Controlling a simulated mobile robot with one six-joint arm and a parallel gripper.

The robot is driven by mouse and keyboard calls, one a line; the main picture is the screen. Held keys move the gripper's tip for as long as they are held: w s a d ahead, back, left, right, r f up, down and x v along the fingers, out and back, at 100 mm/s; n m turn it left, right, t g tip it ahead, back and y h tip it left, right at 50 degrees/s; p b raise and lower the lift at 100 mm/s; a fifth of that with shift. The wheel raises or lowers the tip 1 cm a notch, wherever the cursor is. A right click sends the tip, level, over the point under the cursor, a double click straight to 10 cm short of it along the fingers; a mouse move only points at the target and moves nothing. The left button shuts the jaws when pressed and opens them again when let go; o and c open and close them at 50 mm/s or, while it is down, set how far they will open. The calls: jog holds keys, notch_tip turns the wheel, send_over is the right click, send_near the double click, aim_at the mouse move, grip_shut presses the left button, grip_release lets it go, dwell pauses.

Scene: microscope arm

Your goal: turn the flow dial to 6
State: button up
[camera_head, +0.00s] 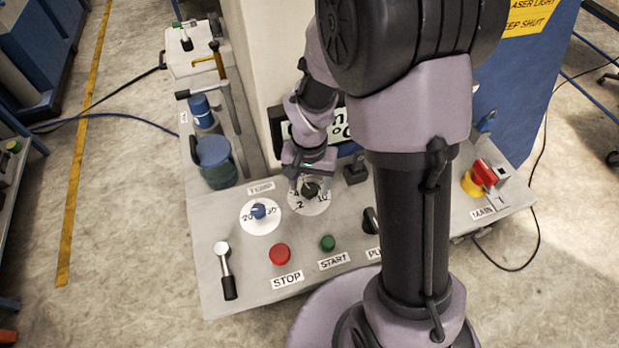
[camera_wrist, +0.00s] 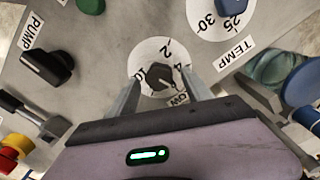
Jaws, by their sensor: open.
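The flow dial is a black knob on a white round scale; the knob shows in the wrist view (camera_wrist: 158,76) and in the head view (camera_head: 310,190). The figures 2, 4 and 10 can be read; part of the scale and the FLOW label are hidden by my gripper. My gripper (camera_head: 306,178) is over the dial, fingers pointing down at it. In the wrist view its two fingers (camera_wrist: 158,84) are apart, one on each side of the knob. I cannot tell whether they touch it, nor exactly where the pointer stands.
The blue TEMP dial (camera_head: 259,211) is left of the flow dial. The red STOP button (camera_head: 280,254), green START button (camera_head: 328,242) and black PUMP switch (camera_wrist: 47,68) are close by.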

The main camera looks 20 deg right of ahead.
aim_at(309, 187)
notch_tip(309, 187, up, 17)
jog(key=p, duration=0.6)
jog(key=shift+r, duration=0.2)
